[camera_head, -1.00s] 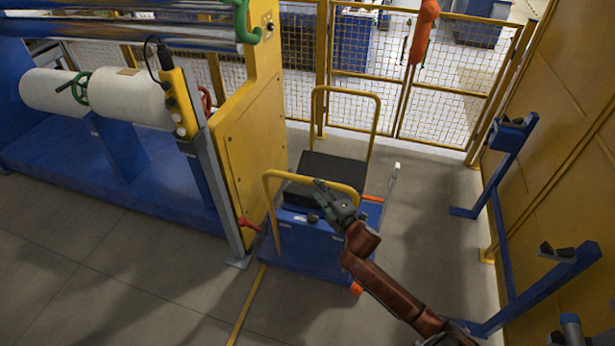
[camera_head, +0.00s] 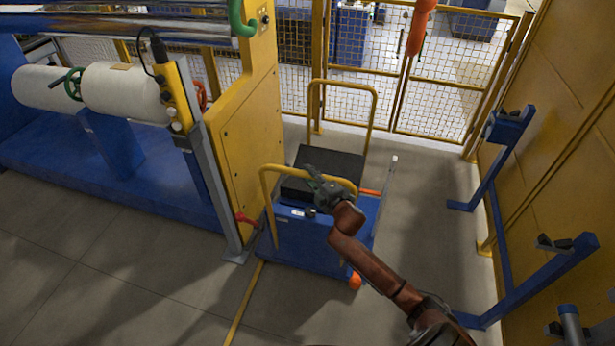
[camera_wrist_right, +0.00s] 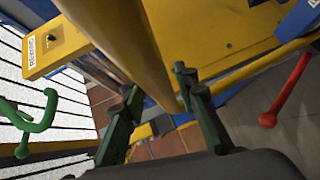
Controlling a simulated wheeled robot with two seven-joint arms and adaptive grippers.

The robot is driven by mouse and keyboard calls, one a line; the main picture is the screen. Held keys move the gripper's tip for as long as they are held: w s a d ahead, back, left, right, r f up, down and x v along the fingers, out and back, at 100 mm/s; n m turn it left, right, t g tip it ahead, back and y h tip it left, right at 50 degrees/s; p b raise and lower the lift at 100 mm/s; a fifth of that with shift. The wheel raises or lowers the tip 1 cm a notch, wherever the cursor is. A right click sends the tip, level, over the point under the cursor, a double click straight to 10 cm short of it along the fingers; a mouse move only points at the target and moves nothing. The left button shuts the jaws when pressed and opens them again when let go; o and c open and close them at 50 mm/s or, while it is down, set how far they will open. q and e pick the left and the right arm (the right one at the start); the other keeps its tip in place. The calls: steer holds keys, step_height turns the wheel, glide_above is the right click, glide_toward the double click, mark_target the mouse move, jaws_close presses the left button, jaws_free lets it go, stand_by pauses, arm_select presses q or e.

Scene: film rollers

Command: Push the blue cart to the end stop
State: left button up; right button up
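The blue cart (camera_head: 300,242) stands on the floor beside the yellow machine frame. It has a yellow near handle (camera_head: 267,188), a taller yellow far handle (camera_head: 343,82) and a black box-like top. My right gripper (camera_head: 318,180) is at the top bar of the near handle. In the wrist view its fingers (camera_wrist_right: 160,108) are spread apart, with the yellow bar (camera_wrist_right: 135,50) running down towards the gap between them; whether they touch it is unclear. I cannot pick out the end stop with certainty. My left gripper is out of view.
The yellow machine panel (camera_head: 250,120) with a red lever (camera_head: 246,219) is close on the cart's left. A mesh fence (camera_head: 440,110) closes the back. A blue rack (camera_head: 503,240) stands at the right. Open floor (camera_head: 420,210) lies between cart and rack.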

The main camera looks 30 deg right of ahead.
jaws_close()
stand_by(0.3)
steer(key=shift+w+d+r, duration=0.1)
steer(key=shift+w+d, duration=0.75)
steer(key=shift+d, duration=0.3)
steer(key=shift+c, duration=0.6)
jaws_free()
steer(key=shift+r, duration=0.1)
steer(key=o, duration=0.5)
steer(key=shift+c, duration=0.2)
steer(key=shift+a, duration=0.1)
